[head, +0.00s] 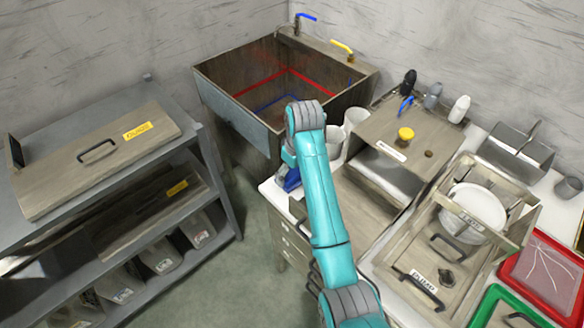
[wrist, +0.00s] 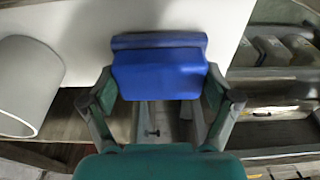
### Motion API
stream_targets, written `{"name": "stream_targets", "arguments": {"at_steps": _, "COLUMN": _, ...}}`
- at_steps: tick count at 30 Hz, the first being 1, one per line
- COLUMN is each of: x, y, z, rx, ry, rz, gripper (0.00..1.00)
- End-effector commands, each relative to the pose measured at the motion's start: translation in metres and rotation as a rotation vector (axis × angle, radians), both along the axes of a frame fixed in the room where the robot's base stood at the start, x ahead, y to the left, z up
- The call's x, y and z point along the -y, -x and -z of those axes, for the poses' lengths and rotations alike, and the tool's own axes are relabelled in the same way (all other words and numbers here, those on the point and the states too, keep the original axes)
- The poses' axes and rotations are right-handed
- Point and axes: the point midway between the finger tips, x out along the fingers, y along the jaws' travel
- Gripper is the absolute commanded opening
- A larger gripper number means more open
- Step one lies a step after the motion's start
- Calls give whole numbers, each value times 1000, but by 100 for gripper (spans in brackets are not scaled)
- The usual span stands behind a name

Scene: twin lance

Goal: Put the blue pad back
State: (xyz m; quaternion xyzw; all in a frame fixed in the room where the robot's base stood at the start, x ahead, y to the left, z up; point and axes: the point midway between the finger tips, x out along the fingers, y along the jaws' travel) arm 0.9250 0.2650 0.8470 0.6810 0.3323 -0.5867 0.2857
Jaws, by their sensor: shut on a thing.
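The blue pad (wrist: 160,72) is a block with a darker blue upper strip. It fills the middle of the wrist view, between the two fingers of my gripper (wrist: 160,92). My gripper is shut on it from both sides. In the head view, a bit of the blue pad (head: 291,180) shows beside my teal arm, at the left end of the white counter (head: 268,190). The arm hides most of my gripper there. The pad is over or against the white surface; I cannot tell if it touches.
A white cup (wrist: 25,85) is left of the pad in the wrist view. White cups (head: 355,118) stand behind my arm in the head view. A deep sink (head: 230,112) is at the back. Grey shelves (head: 215,165) are at left. Trays and lidded boxes crowd the right.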

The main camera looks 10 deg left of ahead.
Motion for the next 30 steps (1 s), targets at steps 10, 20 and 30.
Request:
{"name": "stream_targets", "arguments": {"at_steps": 10, "x": 0, "y": 1, "z": 4, "rx": 2, "ry": 0, "rz": -1, "gripper": 50}}
{"name": "stream_targets", "arguments": {"at_steps": 20, "x": 0, "y": 1, "z": 4, "rx": 2, "ry": 0, "rz": -1, "gripper": 100}}
{"name": "stream_targets", "arguments": {"at_steps": 30, "x": -3, "y": -7, "z": -18, "rx": 3, "ry": -1, "rz": 0, "gripper": 100}}
